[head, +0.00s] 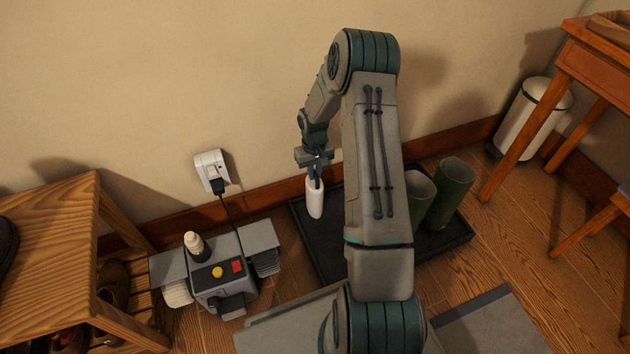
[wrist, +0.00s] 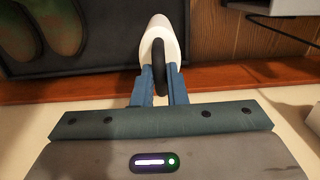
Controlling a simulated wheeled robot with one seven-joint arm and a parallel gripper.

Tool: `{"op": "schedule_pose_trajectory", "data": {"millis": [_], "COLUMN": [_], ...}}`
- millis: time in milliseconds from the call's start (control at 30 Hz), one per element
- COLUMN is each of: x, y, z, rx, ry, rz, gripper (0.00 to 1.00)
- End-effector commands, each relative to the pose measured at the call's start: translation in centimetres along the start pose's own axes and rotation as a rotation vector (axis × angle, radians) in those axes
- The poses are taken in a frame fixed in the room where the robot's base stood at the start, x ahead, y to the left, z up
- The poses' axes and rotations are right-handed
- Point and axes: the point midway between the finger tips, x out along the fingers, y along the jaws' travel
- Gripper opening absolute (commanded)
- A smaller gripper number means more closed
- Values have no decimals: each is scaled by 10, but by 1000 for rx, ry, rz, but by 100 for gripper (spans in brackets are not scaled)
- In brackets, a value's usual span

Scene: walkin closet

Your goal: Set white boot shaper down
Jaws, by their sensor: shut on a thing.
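The white boot shaper (head: 315,199) hangs upright below my gripper (head: 316,176) in the head view, over the left end of the black boot tray (head: 312,243). In the wrist view, the blue fingers of my gripper (wrist: 160,88) are shut on the white boot shaper (wrist: 157,36), at its dark curved handle. I cannot tell whether the shaper's lower end touches the tray.
Green boots (head: 452,187) stand at the tray's right end, partly behind my arm. A shoe polisher (head: 219,273) with a plugged-in cord stands left of the tray. A wooden shoe bench (head: 60,240) is farther left. A bin (head: 534,116) stands at the right.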

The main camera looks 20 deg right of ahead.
Motion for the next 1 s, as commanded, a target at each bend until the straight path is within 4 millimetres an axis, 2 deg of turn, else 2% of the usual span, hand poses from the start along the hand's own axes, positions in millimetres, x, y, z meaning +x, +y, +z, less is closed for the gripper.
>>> {"op": "schedule_pose_trajectory", "data": {"millis": [100, 200, 600, 633, 700, 1000], "x": [22, 35, 38, 38, 38, 36], "y": [0, 0, 0, 0, 0, 0], "z": [0, -1, -1, -1, -1, -1], "rx": [0, 0, 0, 0, 0, 0], "ry": [-3, -1, 0, 0, 0, 0], "rz": [-1, -1, 0, 0, -1, 0], "gripper": [0, 0, 0, 15, 34, 34]}}
